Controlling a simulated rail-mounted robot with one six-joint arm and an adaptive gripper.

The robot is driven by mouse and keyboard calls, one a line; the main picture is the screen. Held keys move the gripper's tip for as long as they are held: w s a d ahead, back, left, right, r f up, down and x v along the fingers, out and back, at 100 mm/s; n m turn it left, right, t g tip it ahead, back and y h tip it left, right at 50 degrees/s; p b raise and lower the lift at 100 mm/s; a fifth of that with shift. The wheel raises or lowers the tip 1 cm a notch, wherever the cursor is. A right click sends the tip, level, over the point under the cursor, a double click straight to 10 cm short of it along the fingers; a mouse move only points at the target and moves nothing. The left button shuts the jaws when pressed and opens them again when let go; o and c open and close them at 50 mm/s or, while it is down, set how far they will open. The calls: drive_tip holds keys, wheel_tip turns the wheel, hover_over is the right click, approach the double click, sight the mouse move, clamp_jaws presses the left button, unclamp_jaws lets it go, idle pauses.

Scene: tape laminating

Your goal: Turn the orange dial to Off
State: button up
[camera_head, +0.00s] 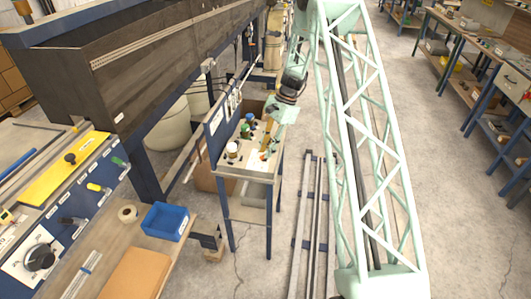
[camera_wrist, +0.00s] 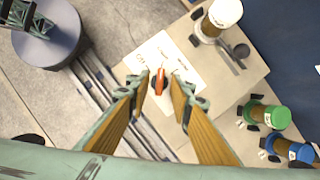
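The orange dial (camera_wrist: 160,82) sits on a white plate (camera_wrist: 187,67) on a beige panel. In the wrist view it shows between and just beyond the fingertips of my gripper (camera_wrist: 161,88). The fingers are spread, with a gap on each side of the dial and nothing held. In the head view the dial (camera_head: 263,156) is small on the panel top, with my gripper (camera_head: 268,142) close above it. I cannot read the dial's labels or its setting.
A white-capped knob (camera_wrist: 225,13), a green knob (camera_wrist: 276,117) and a blue knob (camera_wrist: 299,151) stand on the same panel. In the head view a blue bin (camera_head: 166,221) and tape roll (camera_head: 128,213) lie on the left bench. Rails (camera_head: 309,220) run along the floor.

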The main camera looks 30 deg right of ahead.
drive_tip(key=shift+a+f, duration=0.2)
drive_tip(key=shift+f, duration=0.35)
drive_tip(key=shift+c, duration=0.5)
clamp_jaws()
drive_tip(key=shift+n, duration=0.4)
drive_tip(key=n+g, duration=0.1)
drive_tip(key=n, duration=0.2)
drive_tip(key=shift+w+h, duration=0.15)
drive_tip(key=shift+h, duration=0.15)
drive_tip(key=n+g, duration=0.1)
drive_tip(key=n, duration=0.1)
drive_tip(key=n+g+h, duration=0.1)
drive_tip(key=n, duration=0.2)
drive_tip(key=shift+a, duration=0.1)
